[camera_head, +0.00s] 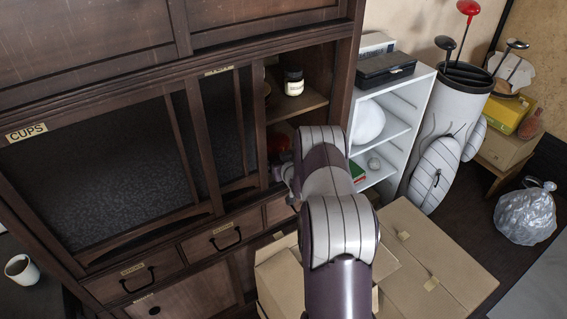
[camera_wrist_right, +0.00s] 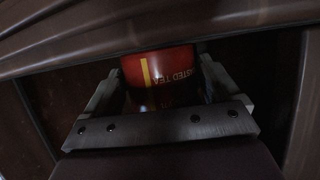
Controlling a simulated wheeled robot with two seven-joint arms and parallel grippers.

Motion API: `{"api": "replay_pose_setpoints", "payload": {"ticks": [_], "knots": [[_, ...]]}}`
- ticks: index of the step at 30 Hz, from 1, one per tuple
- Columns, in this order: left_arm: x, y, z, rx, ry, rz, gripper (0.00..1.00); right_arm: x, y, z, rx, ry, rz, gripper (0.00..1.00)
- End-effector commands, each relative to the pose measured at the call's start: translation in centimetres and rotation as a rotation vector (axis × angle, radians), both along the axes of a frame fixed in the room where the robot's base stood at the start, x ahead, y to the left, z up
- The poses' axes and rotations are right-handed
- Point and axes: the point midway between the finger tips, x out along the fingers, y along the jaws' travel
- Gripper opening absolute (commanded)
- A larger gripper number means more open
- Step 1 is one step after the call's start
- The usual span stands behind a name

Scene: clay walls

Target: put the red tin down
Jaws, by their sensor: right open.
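The red tin (camera_wrist_right: 160,68) has a yellow stripe and pale lettering. In the right wrist view it stands inside the cabinet between the fingers of my right gripper (camera_wrist_right: 160,84), which is open around it. Whether a finger touches the tin, and its base, I cannot see. In the head view my right arm reaches into the open right bay of the dark wooden cabinet (camera_head: 150,80). There the gripper (camera_head: 284,170) is mostly hidden, and a dim red patch of the tin (camera_head: 279,142) shows just above it. My left gripper is not in view.
A cabinet edge crosses the top of the wrist view, close over the tin. A white shelf unit (camera_head: 408,100) and cardboard boxes (camera_head: 440,265) stand to the right.

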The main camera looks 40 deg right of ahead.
Motion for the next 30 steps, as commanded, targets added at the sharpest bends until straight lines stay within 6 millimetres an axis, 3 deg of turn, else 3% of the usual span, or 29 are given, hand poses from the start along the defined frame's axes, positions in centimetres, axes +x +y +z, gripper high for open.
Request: {"api": "replay_pose_setpoints", "payload": {"ticks": [16,21,30], "knots": [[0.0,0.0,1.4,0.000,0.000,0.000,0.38,-9.1,2.8,4.0,0.000,0.000,-0.002,0.89],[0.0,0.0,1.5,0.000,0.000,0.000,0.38,-10.3,3.3,4.5,0.000,0.000,0.000,0.89],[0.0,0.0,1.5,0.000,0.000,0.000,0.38,-10.5,3.4,4.5,0.000,0.000,0.000,0.89]]}}
